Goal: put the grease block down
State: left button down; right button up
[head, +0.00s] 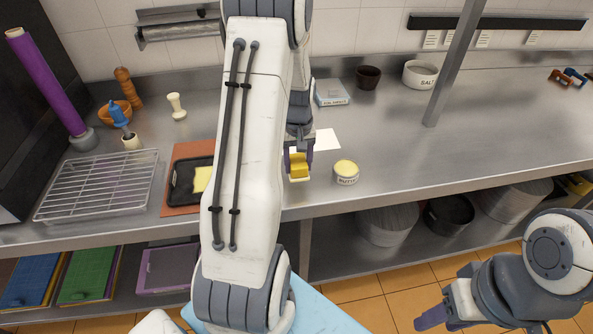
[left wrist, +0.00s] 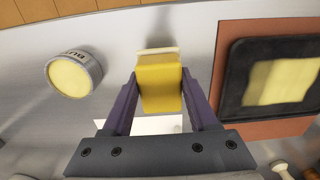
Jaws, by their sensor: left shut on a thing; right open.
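The grease block (left wrist: 160,88) is yellow with a pale strip at its far end. My left gripper (left wrist: 158,82) is shut on it, one purple finger on each side. In the head view the block (head: 299,168) hangs at the counter's front part, left of the round butter tin (head: 346,172). Whether it touches the counter I cannot tell. A white sheet (head: 327,139) lies just behind it, partly hidden by the gripper. My right gripper (head: 437,315) is open and empty, low at the right in front of the counter.
A black tray (head: 179,181) with a yellow sheet lies on a brown board (head: 167,209) to the left. A wire rack (head: 97,187) is further left. A scale (head: 331,92), dark bowl (head: 368,77) and salt bowl (head: 420,74) stand behind. The counter right of the tin is clear.

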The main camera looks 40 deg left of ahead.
aim_at(297, 174)
pick_arm(q)
jog(key=shift+a+f, duration=0.25)
jog(key=shift+a, duration=0.05)
notch_tip(297, 174, down, 3)
jog(key=shift+f+p, duration=0.1)
jog(key=shift+p, duration=0.45)
jog(key=shift+f, duration=0.3)
jog(key=shift+f, duration=0.1)
jog(key=shift+f, duration=0.1)
jog(key=shift+c, duration=0.9)
grip_release()
